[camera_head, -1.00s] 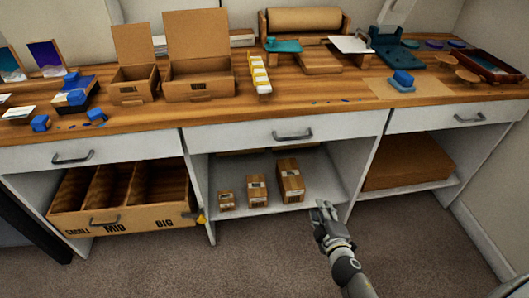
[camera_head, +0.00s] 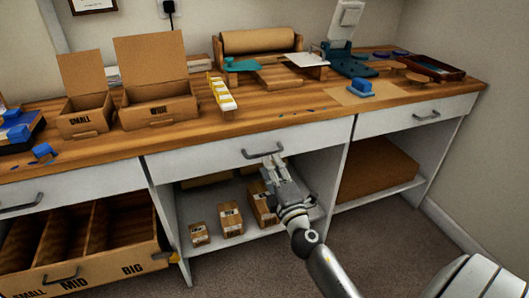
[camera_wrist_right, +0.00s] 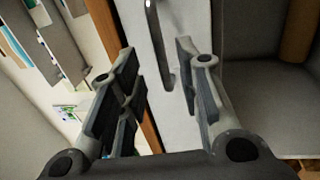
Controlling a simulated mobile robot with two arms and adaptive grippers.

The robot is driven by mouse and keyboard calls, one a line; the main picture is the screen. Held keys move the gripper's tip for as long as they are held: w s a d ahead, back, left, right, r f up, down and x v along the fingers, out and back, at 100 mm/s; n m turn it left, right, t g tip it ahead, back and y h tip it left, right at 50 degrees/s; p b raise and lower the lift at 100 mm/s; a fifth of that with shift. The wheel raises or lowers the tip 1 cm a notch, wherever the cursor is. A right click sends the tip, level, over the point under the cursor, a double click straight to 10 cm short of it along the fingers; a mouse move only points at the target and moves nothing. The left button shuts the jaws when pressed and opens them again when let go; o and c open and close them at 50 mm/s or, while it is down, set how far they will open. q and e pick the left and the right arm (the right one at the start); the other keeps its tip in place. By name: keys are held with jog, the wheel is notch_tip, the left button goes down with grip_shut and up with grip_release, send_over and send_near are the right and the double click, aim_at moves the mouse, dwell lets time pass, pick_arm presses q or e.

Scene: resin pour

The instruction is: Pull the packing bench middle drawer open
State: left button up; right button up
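The packing bench's white middle drawer (camera_head: 205,165) is shut, with a grey bar handle (camera_head: 262,153) on its front. My right gripper (camera_head: 272,164) is just below and in front of this handle. In the right wrist view my right gripper (camera_wrist_right: 157,58) has its fingers apart. The handle (camera_wrist_right: 155,40) shows in the gap between them, nearer the right finger. I cannot tell whether the fingertips reach past the bar. Nothing is gripped. My left gripper is not in view.
Small cartons (camera_head: 231,219) stand on the shelf below the middle drawer. An open cardboard drawer (camera_head: 100,274) juts out at lower left. The wooden bench top (camera_head: 190,138) holds two open boxes and several tools.

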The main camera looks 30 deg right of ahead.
aim_at(265, 154)
jog(key=x, duration=0.5)
jog(key=shift+w, duration=0.3)
grip_shut()
